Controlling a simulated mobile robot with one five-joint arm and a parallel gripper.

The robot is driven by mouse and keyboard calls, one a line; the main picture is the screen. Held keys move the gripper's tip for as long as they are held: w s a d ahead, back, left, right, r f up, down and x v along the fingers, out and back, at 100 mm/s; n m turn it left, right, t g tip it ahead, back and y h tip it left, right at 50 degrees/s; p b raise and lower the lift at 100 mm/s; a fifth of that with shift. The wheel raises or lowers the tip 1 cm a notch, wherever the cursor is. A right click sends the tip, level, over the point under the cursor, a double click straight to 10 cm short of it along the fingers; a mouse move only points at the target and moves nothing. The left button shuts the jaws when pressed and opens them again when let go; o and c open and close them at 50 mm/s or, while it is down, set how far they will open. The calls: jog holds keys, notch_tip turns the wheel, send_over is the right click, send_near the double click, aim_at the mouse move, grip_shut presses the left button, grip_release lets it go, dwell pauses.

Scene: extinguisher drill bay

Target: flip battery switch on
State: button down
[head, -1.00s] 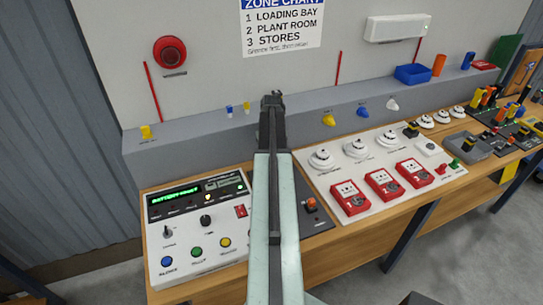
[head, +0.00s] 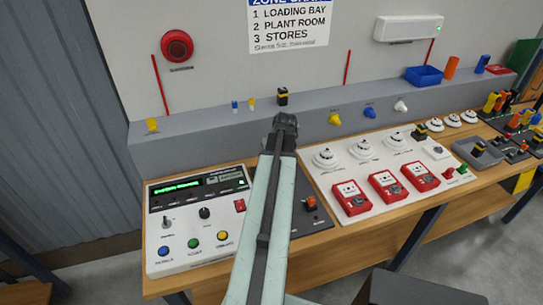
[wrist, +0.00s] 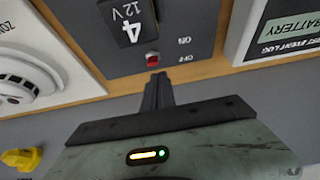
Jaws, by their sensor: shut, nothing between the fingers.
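The battery switch (wrist: 152,59) is a small red switch on a dark grey panel (wrist: 190,15), with ON and OFF printed beside it; it looks upside down in the wrist view. I cannot tell surely which way it is set. A black block (wrist: 127,20) marked "4 12V" sits beside it. My gripper (wrist: 158,78) is shut and empty, its tips just short of the switch, with a small apparent gap. In the head view my gripper (head: 285,122) is over the back of the bench, and my arm hides the switch and part of the grey panel (head: 312,222).
A white control panel (head: 215,255) with a lit green display stands left of the grey panel. A white board (head: 400,160) with detectors and red call points (head: 352,198) lies to the right. A grey ledge (head: 195,145) with small coloured parts runs behind.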

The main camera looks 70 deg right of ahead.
jog(key=shift+s+a+r, duration=0.35)
jog(key=shift+s, duration=0.3)
jog(key=shift+p, duration=0.3)
jog(key=shift+a+r, duration=0.1)
jog(key=p+v, duration=0.2)
jog(key=v, duration=0.1)
jog(key=a+p+v, duration=0.1)
jog(key=p+v, duration=0.2)
jog(key=s+f+p+v, duration=0.1)
jog(key=p+v, duration=0.2)
jog(key=shift+s+a+r, duration=0.2)
jog(key=shift+a+r, duration=0.05)
jog(key=shift+a, duration=0.2)
jog(key=shift+s, duration=0.1)
jog(key=shift+f, duration=0.15)
